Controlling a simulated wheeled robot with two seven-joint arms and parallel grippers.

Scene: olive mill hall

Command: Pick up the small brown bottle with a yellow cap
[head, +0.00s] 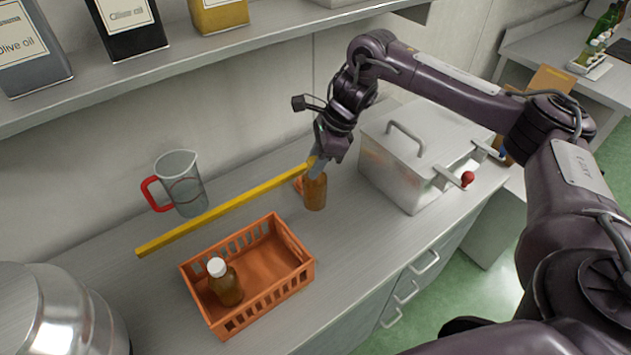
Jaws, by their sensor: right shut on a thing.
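A small brown bottle (315,194) stands upright on the grey counter, just right of the orange crate. My right gripper (317,168) reaches down over it from above and is shut on its upper part. The fingers cover the top of the bottle, so its cap is not clearly visible. I cannot tell whether the bottle touches the counter or is slightly raised. Another brown bottle (228,285), with a white cap, stands in the orange crate (308,272). My left gripper is not in view.
A long yellow bar (220,210) runs from beside my right gripper toward the left. A measuring jug (185,190) with red handle stands behind it. A lidded metal box (405,165) is close on the right. A shelf (200,55) with oil tins hangs above.

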